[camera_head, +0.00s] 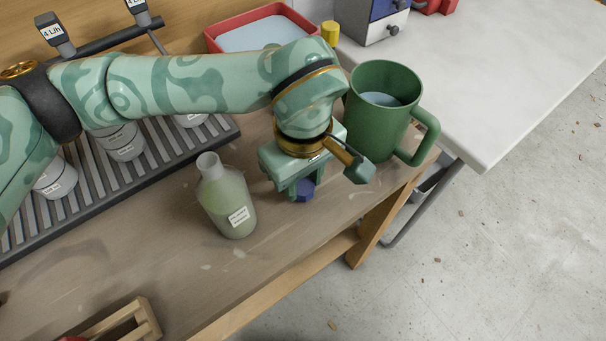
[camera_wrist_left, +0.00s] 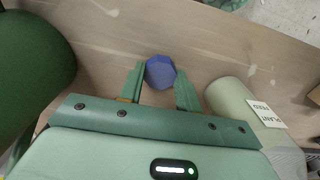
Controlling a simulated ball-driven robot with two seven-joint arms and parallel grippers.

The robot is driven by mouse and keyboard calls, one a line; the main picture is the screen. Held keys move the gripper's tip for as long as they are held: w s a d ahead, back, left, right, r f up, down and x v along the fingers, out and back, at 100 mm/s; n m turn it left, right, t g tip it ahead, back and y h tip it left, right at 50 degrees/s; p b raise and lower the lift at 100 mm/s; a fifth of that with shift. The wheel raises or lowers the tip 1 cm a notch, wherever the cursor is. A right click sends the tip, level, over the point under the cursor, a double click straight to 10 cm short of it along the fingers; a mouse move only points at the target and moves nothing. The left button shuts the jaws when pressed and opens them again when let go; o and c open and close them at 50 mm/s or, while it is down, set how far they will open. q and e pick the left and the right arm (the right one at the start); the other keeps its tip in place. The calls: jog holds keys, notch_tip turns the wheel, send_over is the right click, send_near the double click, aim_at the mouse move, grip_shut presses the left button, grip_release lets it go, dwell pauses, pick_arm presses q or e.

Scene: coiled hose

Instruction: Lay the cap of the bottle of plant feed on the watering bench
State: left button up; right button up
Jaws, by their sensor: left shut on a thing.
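The bottle of plant feed (camera_head: 228,200) stands upright and uncapped on the wooden watering bench (camera_head: 170,270). Its label also shows in the left wrist view, on the bottle (camera_wrist_left: 236,103) at the right. My left gripper (camera_head: 304,190) points down to the right of the bottle. It is shut on the blue cap (camera_head: 305,191), which shows between the fingertips in the left wrist view (camera_wrist_left: 160,72). The cap is close to the bench top; I cannot tell whether it touches. My right gripper is not in view.
A green mug-shaped can (camera_head: 376,125) with liquid stands right of my left gripper. A slatted rack (camera_head: 150,165) with white containers lies to the left. A wooden crate (camera_head: 125,325) is at the front. The bench's front edge (camera_head: 290,275) is close by.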

aim_at(303, 186)
pick_arm(q)
jog(key=shift+f, duration=0.55)
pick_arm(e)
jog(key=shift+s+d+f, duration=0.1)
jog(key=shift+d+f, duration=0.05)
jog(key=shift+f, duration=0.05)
pick_arm(q)
jog(key=o, duration=1.2)
jog(key=shift+c, duration=0.2)
jog(key=shift+r, duration=0.1)
notch_tip(303, 186, up, 16)
jog(key=p, duration=0.5)
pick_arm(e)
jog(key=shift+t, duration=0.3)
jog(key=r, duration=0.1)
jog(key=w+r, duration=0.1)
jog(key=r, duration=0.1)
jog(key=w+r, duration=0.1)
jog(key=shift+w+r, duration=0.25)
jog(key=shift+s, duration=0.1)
